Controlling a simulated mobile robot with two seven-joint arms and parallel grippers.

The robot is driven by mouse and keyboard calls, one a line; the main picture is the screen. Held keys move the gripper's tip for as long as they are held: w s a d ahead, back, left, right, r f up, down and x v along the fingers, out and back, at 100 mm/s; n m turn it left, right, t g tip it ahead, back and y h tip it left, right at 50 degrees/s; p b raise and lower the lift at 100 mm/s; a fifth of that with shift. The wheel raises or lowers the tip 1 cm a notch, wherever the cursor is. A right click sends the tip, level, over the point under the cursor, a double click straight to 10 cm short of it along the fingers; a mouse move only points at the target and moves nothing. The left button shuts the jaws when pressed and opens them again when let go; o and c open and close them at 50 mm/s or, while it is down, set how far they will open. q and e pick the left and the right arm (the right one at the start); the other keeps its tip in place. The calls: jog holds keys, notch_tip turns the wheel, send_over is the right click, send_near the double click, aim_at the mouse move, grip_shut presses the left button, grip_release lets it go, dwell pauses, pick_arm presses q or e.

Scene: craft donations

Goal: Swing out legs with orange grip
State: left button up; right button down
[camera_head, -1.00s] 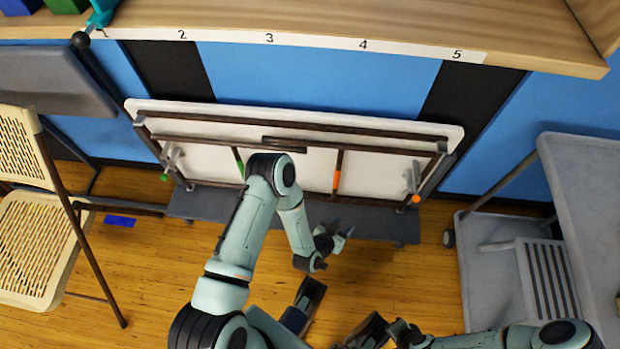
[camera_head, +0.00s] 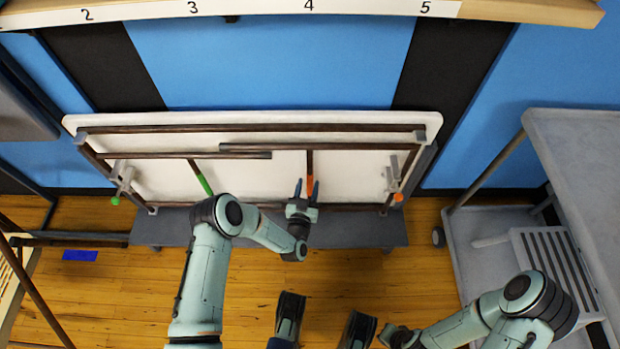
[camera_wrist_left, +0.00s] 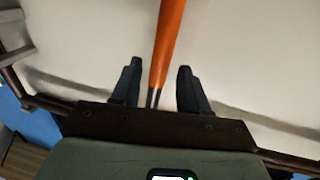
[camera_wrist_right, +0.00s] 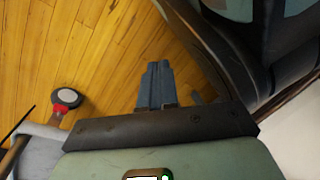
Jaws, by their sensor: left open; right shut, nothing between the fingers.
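A white folding table (camera_head: 350,183) stands on its long edge against the wall, its underside and folded brown legs facing me. The orange grip (camera_head: 310,186) is on an upright bar right of the middle, and a green grip (camera_head: 204,184) is on a slanted bar to its left. My left gripper (camera_head: 307,190) is open at the orange grip. In the left wrist view, the orange grip (camera_wrist_left: 168,45) runs up between the two spread fingers (camera_wrist_left: 158,88), with gaps on both sides. My right gripper (camera_wrist_right: 156,85) is shut and empty, low above the floor, away from the table.
The table rests on a low grey platform (camera_head: 360,232). An orange knob (camera_head: 398,197) and a green knob (camera_head: 115,201) sit at its lower corners. A grey cart (camera_head: 580,150) stands at the right. A numbered shelf edge (camera_head: 250,10) runs above. Wood floor lies open in front.

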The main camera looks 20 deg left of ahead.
aim_at(309, 180)
pick_arm(q)
jog(key=shift+w+a+b, duration=0.15)
jog(key=shift+w+b, duration=0.35)
jog(key=shift+w, duration=1.55)
pick_arm(e)
jog(key=shift+s+d+f+g, duration=0.1)
jog(key=shift+s+f+g, duration=0.2)
jog(key=shift+s+f, duration=0.35)
jog(key=shift+s+d+f+g, duration=0.1)
jog(key=shift+s+f+g, duration=0.2)
jog(key=shift+s, duration=0.5)
pick_arm(q)
grip_shut()
jog(key=shift+s, duration=0.15)
pick_arm(e)
jog(key=shift+w+r, duration=0.1)
jog(key=shift+w, duration=0.05)
